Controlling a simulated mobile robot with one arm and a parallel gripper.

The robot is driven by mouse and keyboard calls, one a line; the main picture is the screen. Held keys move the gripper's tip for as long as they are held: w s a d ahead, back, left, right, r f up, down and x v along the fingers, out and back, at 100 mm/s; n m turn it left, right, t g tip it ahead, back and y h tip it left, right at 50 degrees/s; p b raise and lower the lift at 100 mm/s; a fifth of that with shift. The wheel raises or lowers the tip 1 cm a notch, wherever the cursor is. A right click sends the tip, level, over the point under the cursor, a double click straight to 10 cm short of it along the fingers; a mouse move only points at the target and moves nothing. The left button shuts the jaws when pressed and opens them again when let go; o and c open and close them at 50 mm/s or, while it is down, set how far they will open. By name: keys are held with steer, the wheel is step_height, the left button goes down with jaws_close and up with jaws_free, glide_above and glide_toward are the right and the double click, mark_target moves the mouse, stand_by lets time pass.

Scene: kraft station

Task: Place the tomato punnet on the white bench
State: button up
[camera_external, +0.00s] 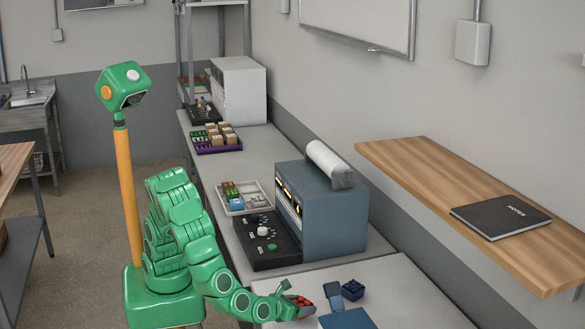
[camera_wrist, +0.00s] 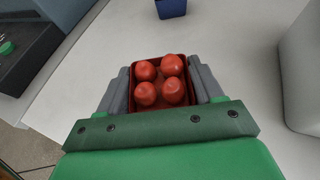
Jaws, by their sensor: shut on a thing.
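The tomato punnet (camera_wrist: 160,104) is a small dark red tray with several red tomatoes in it. My gripper (camera_wrist: 162,92) is shut on it, with one grey finger on each side. In the external view the punnet (camera_external: 300,301) shows at the end of my green arm, over the near part of the white bench (camera_external: 405,300). The bench top (camera_wrist: 245,28) also lies beneath it in the wrist view. I cannot tell whether the punnet touches the bench.
A dark blue punnet (camera_external: 352,290), a blue-grey upright thing (camera_external: 333,297) and a flat blue item (camera_external: 347,319) are close by on the bench. A blue-grey machine (camera_external: 325,215) with a black panel stands behind.

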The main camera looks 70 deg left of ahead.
steer(key=shift+f, duration=0.7)
steer(key=shift+f, duration=0.1)
steer(key=o, duration=1.1)
